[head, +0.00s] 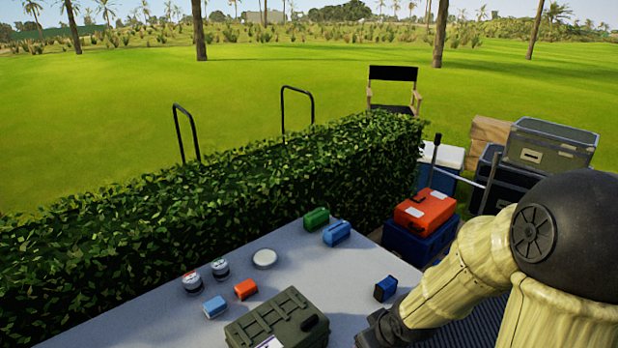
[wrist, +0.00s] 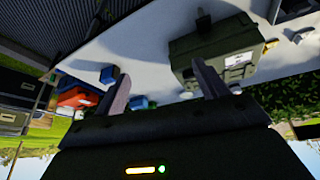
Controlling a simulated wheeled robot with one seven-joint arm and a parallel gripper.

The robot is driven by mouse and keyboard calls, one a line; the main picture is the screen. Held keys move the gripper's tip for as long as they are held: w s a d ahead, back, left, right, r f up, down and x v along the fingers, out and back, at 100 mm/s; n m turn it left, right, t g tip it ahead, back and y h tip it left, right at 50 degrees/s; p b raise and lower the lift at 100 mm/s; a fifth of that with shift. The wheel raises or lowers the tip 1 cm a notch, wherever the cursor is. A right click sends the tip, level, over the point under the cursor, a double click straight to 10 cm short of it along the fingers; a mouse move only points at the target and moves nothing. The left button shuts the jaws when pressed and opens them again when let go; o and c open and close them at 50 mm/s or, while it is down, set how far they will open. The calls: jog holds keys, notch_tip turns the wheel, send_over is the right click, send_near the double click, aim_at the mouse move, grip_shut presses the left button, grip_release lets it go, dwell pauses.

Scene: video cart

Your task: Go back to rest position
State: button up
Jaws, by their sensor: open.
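My gripper (wrist: 163,90) shows in the wrist view with its two fingers spread wide apart and nothing between them. In the head view my arm reaches in from the right and bends down to the table's front right; the fingertips are out of that picture. A grey table (head: 145,322) lies below. A dark green hard case (head: 277,322) stands on it, left of my arm, and also shows close by the right finger in the wrist view (wrist: 215,50). A blue box (head: 385,289) stands just beyond my wrist.
Small orange (head: 246,289) and light blue (head: 215,307) blocks, two round jars (head: 192,283), a white disc (head: 265,258), and green (head: 316,219) and blue (head: 336,233) items stand on the table. A hedge (head: 230,190) borders its far side. Stacked cases (head: 550,145) and an orange case (head: 425,212) stand right.

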jog(key=s+d+r+m+g+h, duration=0.1)
jog(key=s+r+m+g, duration=0.1)
jog(key=s+r+m, duration=0.3)
jog(key=shift+s+d+r+h+p, duration=0.2)
jog(key=shift+s+h+p, duration=0.1)
jog(key=shift+s, duration=0.35)
jog(key=shift+c, duration=0.4)
